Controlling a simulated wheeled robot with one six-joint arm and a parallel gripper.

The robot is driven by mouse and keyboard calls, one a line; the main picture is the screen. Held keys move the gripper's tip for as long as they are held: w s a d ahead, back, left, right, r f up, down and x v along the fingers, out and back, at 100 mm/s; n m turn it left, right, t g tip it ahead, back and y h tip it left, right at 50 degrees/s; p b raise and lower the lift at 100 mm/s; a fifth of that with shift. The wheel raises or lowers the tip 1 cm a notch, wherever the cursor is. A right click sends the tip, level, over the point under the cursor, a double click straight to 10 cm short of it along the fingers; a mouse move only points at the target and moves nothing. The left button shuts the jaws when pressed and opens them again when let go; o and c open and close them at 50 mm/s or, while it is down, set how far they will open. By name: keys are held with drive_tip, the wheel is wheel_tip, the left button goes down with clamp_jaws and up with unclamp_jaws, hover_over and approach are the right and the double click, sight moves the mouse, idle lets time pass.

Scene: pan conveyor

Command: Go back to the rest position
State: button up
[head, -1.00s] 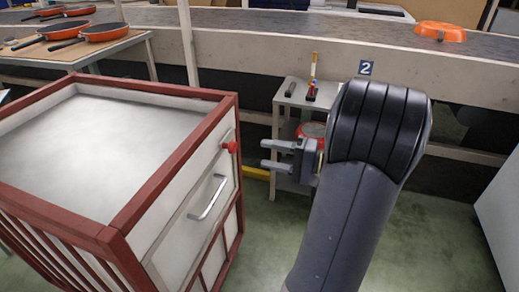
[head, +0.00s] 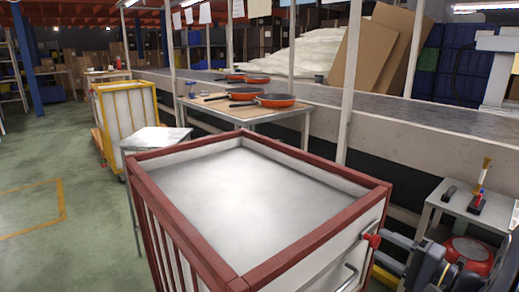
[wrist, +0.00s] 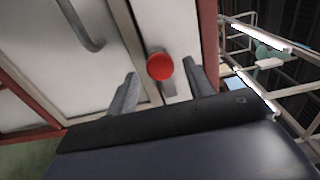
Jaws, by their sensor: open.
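My gripper (head: 388,251) is at the lower right of the head view, beside the front of a white cart with a red frame (head: 300,262). In the wrist view my gripper (wrist: 160,85) has its two fingers apart, with nothing held between them. A red knob (wrist: 160,66) on the cart front shows between the fingers in the picture; the gap to it is hard to judge. The knob also shows in the head view (head: 373,240). The cart's handle (wrist: 88,28) is left of the fingers.
Green floor (head: 60,190) is free at the left.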

sight(378, 243)
drive_tip(key=x, duration=0.3)
drive_tip(key=shift+w+a+b, duration=0.1)
drive_tip(key=shift+b, duration=0.2)
drive_tip(key=shift+w, duration=0.1)
drive_tip(key=shift+f, duration=0.1)
